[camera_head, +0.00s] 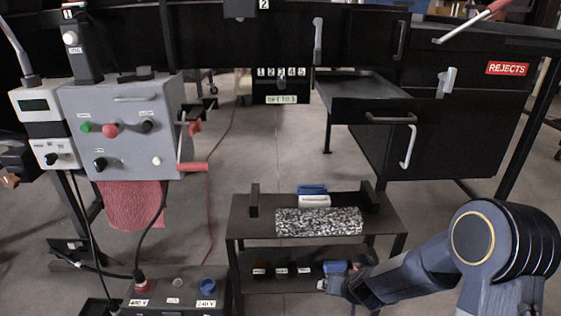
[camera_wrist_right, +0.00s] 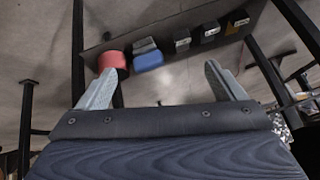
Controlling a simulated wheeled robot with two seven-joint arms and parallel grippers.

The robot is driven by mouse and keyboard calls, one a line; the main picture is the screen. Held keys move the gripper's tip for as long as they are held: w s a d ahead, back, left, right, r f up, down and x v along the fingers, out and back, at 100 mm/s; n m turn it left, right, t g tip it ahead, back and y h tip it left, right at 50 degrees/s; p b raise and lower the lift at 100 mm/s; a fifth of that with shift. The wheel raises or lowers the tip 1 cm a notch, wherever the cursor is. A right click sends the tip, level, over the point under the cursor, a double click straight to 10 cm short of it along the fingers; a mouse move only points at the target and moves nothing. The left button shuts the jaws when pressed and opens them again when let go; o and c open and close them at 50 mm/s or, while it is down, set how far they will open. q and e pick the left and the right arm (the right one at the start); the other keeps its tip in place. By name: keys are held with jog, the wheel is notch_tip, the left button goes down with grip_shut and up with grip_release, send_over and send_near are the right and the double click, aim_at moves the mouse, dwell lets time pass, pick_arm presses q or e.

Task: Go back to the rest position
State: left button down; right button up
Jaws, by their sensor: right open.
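My right arm comes in from the right in the head view. Its gripper (camera_head: 333,284) is low, by the right end of the lower shelf of the small black stand. In the right wrist view my right gripper (camera_wrist_right: 160,72) is open, its two grey fingers wide apart with nothing between them. My left gripper is in neither view.
The stand's top (camera_head: 245,228) holds a speckled black-and-white block (camera_head: 318,222). A grey control box (camera_head: 130,135) with a red-handled crank (camera_head: 193,166) stands at left. A black cabinet with a "REJECTS" label (camera_head: 507,69) is at right. Open floor (camera_head: 270,150) lies between.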

jog(key=s+d+r+y, duration=0.1)
jog(key=s+r+y, duration=0.1)
jog(key=s+r, duration=0.55)
jog(key=s+r+y, duration=0.2)
jog(key=s+r, duration=0.2)
jog(key=r, duration=0.6)
jog(key=s+d+r+g+h, duration=0.1)
jog(key=s+d, duration=0.1)
jog(key=s, duration=0.6)
jog(key=s+d+r, duration=0.1)
jog(key=s, duration=0.8)
notch_tip(320, 180, up, 31)
jog(key=p, duration=3.1)
jog(key=shift+f+n, duration=0.2)
jog(key=shift+n, duration=0.1)
